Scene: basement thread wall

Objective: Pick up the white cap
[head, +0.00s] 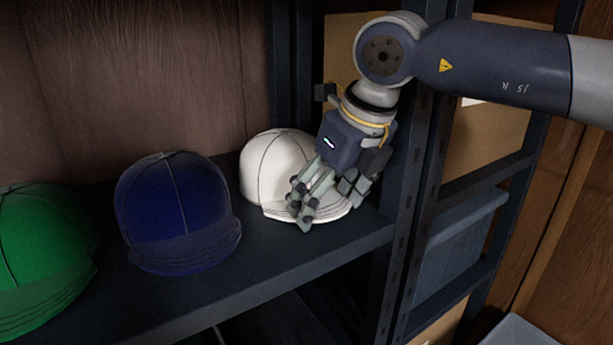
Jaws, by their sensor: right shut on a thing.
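The white cap (271,166) sits on the dark shelf (260,265), at the right end of a row of caps. Its brim points toward the front right. My right gripper (327,208) comes down from the upper right and is shut on the cap's brim. Its fingers hide part of the brim and the cap's right side. The cap appears to rest on the shelf; I cannot tell whether it is lifted at all. My left gripper is not in view.
A blue cap (175,210) stands to the left of the white cap, with a green cap (40,250) further left. A dark metal shelf post (410,190) rises close to the right of my gripper. Cardboard boxes (490,135) and a grey bin (455,245) fill the rack beyond it.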

